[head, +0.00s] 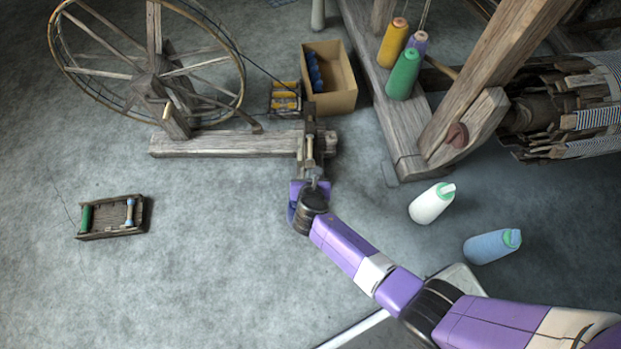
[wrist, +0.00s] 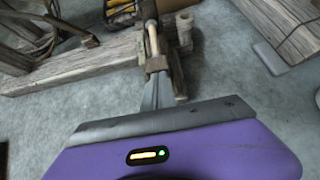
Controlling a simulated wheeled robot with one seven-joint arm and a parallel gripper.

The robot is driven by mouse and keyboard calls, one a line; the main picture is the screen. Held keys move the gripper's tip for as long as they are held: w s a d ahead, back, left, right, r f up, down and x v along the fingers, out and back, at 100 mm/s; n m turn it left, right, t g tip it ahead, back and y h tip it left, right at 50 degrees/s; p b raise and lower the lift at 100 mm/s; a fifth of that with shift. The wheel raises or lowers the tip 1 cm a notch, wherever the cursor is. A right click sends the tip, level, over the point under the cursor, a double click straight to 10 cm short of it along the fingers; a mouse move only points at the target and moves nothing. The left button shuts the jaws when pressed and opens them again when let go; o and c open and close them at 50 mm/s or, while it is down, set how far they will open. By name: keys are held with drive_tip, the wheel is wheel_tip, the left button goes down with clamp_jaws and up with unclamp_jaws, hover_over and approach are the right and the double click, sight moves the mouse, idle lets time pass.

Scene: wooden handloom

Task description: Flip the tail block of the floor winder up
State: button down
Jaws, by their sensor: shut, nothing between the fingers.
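The floor winder has a large spoked wheel (head: 150,65) and a long grey wooden base beam (head: 225,143). Its tail block (head: 310,143) is a dark narrow wooden piece at the beam's right end, with a pale rod along it. In the wrist view, the tail block (wrist: 174,68) and the pale rod (wrist: 152,38) lie just beyond my fingers. My gripper (head: 317,181) is shut and empty at the near end of the tail block. In the wrist view, its fingertips (wrist: 157,88) overlap the block's near end; I cannot tell whether they touch.
A cardboard box (head: 335,97) and yellow spools (head: 285,99) sit behind the beam. A small wooden tray (head: 112,229) lies at left. Floor between is clear.

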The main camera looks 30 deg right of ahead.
sight(310, 163)
drive_tip(key=shift+w+d, duration=0.35)
drive_tip(key=shift+w, duration=0.35)
drive_tip(key=shift+w+d, duration=0.35)
drive_tip(key=shift+w, duration=0.3)
drive_tip(key=shift+r, duration=0.1)
